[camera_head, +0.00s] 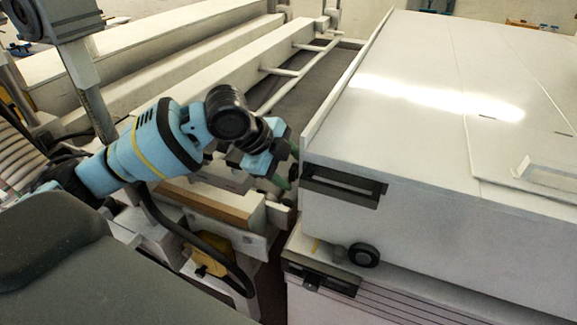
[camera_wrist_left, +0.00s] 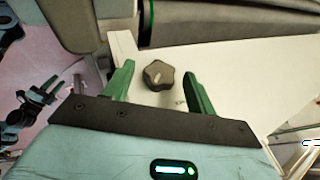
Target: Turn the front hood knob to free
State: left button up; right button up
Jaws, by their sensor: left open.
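My left gripper (camera_head: 284,174) is at the near left corner of the white hood (camera_head: 430,135). In the left wrist view its two green fingers (camera_wrist_left: 159,73) are spread wide with nothing between them in their grip. A black lobed knob (camera_wrist_left: 157,76) with a pale pointer mark shows between the fingertips, on a white panel (camera_wrist_left: 225,65). I cannot tell how far the fingers are from the knob, and they do not visibly clasp it. Small lettering beside the knob is too small to read. In the head view I cannot make out this knob.
A dark recessed handle (camera_head: 342,186) is on the hood's front face. A black round part (camera_head: 363,255) and a dark latch-like fitting (camera_head: 320,277) sit below it. Pale rails and a conveyor bed (camera_head: 300,80) run behind my arm, with a tan block (camera_head: 215,205) below.

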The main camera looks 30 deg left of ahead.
pick_arm(q)
jog(key=c, duration=1)
